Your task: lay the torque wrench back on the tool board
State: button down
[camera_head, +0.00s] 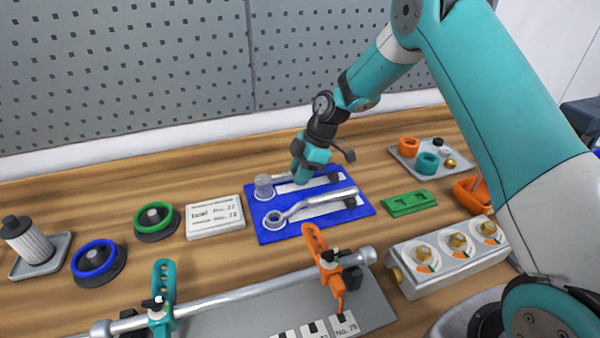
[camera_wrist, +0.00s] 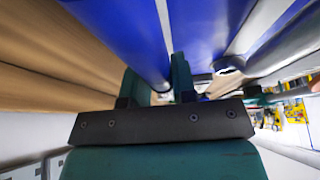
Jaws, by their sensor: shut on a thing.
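The blue tool board (camera_head: 266,230) lies flat on the bench with white tool shapes on it. The torque wrench, with a grey cylindrical head (camera_head: 264,186) and a dark grip at its right end, lies along the back row of the board. My gripper (camera_head: 303,178) is over its shaft, pointing down, shut on it, and partly hides it. Whether the wrench touches the board or hovers just above is hard to tell. In the wrist view my fingers (camera_wrist: 155,88) are close above the blue board (camera_wrist: 205,30); the held part is unclear there.
A ring-headed wrench (camera_head: 310,205) lies in the board's front row. A white label block (camera_head: 215,217) stands left of the board, a green block (camera_head: 408,203) right. A rail with an orange clamp (camera_head: 320,255) runs in front. A parts tray (camera_head: 425,158) is at the back right.

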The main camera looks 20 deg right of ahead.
jog(key=c, duration=0.8)
grip_release()
jog(key=shift+c, duration=0.2)
jog(key=b+v, duration=0.2)
jog(key=v, duration=1.5)
jog(key=s+a+r+m, duration=0.2)
jog(key=s+a+r, duration=0.1)
jog(key=s+a, duration=0.3)
jog(key=s+a+r+m, duration=0.3)
jog(key=s+a, duration=0.1)
jog(key=s, duration=0.4)
jog(key=s+a+f+m, duration=0.2)
jog(key=s+m, duration=0.3)
jog(key=s, duration=1.4)
jog(key=shift+f+m+h, duration=0.2)
jog(key=shift+m+h, duration=0.2)
